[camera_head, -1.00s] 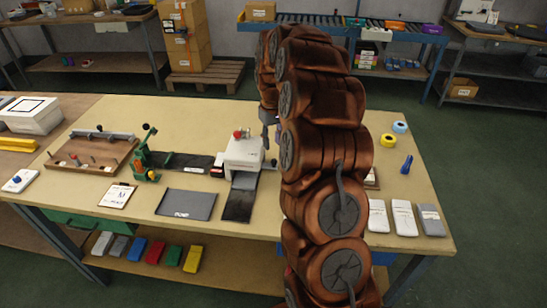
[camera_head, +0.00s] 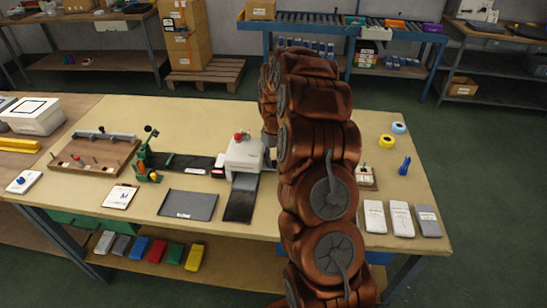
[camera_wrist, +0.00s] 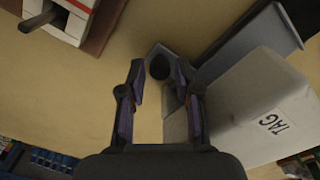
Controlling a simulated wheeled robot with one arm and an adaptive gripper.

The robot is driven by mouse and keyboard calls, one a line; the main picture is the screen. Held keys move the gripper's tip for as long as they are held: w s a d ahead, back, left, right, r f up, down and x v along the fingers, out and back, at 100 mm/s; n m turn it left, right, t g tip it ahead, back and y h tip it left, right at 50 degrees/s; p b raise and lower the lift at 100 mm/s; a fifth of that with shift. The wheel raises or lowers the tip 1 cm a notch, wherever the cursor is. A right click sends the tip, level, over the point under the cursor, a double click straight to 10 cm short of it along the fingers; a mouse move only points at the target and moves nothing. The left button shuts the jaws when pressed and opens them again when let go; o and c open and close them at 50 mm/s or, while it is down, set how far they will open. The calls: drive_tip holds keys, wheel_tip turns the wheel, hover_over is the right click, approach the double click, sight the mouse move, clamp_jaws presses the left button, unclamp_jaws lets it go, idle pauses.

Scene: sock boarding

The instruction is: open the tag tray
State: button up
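A white box (camera_wrist: 255,105) with a "TAG" label (camera_wrist: 271,122) fills the right of the wrist view. In the head view the same white box (camera_head: 243,154) seems to stand mid-table, with a red knob on top. A dark round knob (camera_wrist: 159,67) sticks out beside the box, near a small grey piece. I cannot tell whether the tag tray itself is slid out. My gripper (camera_wrist: 160,74) is open, its fingers on either side of the dark knob; contact is unclear. In the head view my arm hides most of the gripper.
A grey chute (camera_wrist: 245,37) extends from the box. A white device with a dark lever (camera_wrist: 57,18) stands on a wooden base at the wrist view's upper left.

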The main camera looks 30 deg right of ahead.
clamp_jaws()
idle(0.4)
drive_tip(key=s+a+b, duration=0.2)
drive_tip(key=s+a, duration=0.1)
drive_tip(key=s+a+b, duration=0.3)
drive_tip(key=shift+s, duration=0.3)
drive_tip(key=shift+s+a+r+b, duration=0.15)
drive_tip(key=shift+s+a+b, duration=0.2)
drive_tip(key=shift+s+a, duration=0.3)
drive_tip(key=shift+d, duration=0.1)
unclamp_jaws()
drive_tip(key=shift+s, duration=0.1)
